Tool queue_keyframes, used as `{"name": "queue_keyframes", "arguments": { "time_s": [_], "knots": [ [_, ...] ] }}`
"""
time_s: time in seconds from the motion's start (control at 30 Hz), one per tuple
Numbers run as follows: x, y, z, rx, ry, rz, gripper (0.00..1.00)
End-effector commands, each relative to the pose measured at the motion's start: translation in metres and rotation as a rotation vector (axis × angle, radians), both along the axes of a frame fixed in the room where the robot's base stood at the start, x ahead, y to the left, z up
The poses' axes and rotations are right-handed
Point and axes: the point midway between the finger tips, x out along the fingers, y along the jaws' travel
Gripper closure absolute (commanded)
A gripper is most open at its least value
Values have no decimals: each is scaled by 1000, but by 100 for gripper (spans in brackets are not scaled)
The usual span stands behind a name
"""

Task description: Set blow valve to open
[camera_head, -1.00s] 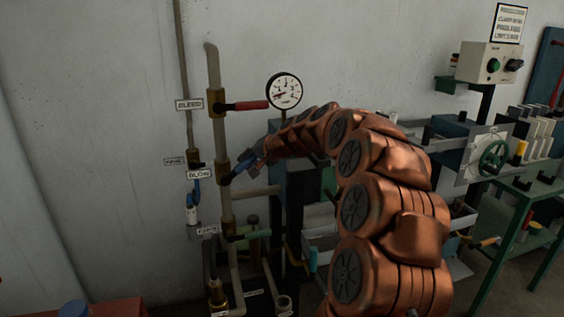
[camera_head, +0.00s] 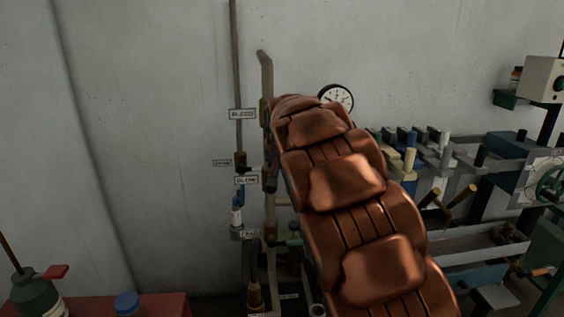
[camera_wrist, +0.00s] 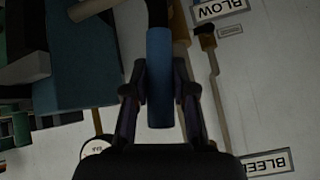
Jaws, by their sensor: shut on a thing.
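The blow valve's blue lever (camera_wrist: 160,82) shows in the wrist view, which is upside down. Its dark stem is at the top edge of that view. My gripper (camera_wrist: 161,72) has one finger on each side of the blue grip and is shut on it. The lever lies roughly parallel to the thin pipe beside it, pointing from the BLOW label (camera_wrist: 218,9) side towards the BLEED label (camera_wrist: 266,162) side. In the head view the BLOW label (camera_head: 247,180) is clear, but my arm largely hides the valve, lever and gripper.
A pressure gauge (camera_head: 337,98) sits just right of my arm. Benches with equipment stand at right. A red surface (camera_head: 165,303) is at lower left.

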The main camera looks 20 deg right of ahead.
Motion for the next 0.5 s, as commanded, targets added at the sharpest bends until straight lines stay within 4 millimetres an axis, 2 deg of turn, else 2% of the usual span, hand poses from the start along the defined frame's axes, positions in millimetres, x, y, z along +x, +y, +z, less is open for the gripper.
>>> {"name": "queue_keyframes", "arguments": {
  "time_s": [0.5],
  "knots": [
    [1,5,0,-55,14,-1,100]
  ]
}}
